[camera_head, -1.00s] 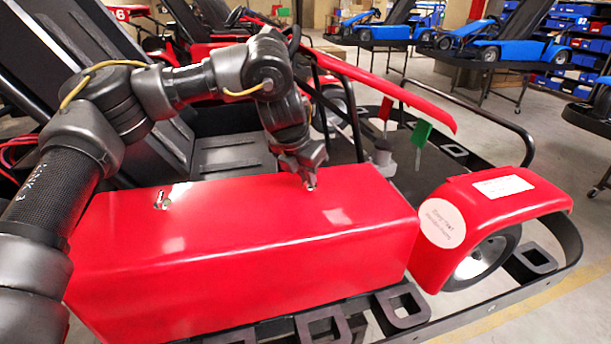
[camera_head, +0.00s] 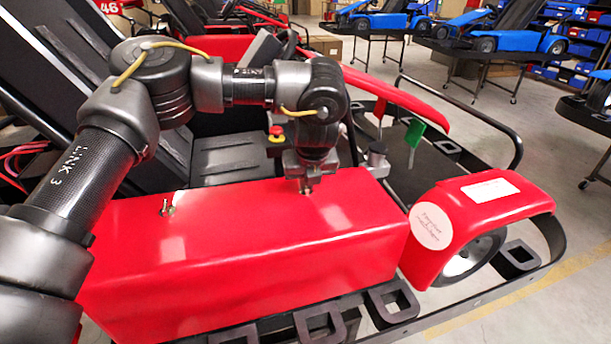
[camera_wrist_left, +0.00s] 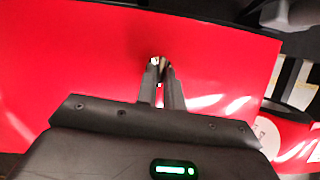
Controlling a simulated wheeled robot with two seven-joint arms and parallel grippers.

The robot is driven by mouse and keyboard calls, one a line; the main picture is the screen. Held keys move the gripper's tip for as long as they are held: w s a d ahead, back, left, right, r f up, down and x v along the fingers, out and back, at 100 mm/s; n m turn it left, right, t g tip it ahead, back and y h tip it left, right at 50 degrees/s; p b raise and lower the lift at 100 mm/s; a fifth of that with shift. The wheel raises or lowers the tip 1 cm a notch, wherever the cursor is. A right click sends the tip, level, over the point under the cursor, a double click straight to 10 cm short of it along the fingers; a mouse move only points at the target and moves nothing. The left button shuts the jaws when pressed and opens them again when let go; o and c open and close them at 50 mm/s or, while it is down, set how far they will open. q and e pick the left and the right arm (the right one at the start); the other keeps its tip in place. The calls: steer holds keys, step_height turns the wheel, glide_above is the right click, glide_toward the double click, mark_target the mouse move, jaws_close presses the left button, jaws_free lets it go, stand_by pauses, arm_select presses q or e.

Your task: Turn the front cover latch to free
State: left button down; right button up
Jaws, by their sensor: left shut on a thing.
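The long red side cover (camera_head: 240,245) of the kart lies across the middle of the head view. My left gripper (camera_head: 307,187) points down at its top near the right end. Its fingers are shut on a small metal latch, whose shiny top shows between the fingertips in the left wrist view (camera_wrist_left: 156,62). The fingers hide most of this latch, so its angle cannot be told. A second small metal latch (camera_head: 167,206) stands on the cover's top near the left end, clear of the gripper. My right gripper is not in view.
A red fender (camera_head: 478,212) with a round white label is right of the cover. A green tag (camera_head: 414,132) and a grey knob (camera_head: 377,158) stand behind the gripper. A black bumper frame (camera_head: 390,308) runs along the front. Blue karts on stands are at the back right.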

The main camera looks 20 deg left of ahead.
arm_select(q)
steer(key=shift+n, duration=0.6)
steer(key=c, duration=1.5)
jaws_free()
steer(key=shift+y, duration=0.3)
steer(key=shift+b+v, duration=1.05)
steer(key=shift+v, duration=4.35)
steer(key=shift+a, duration=0.1)
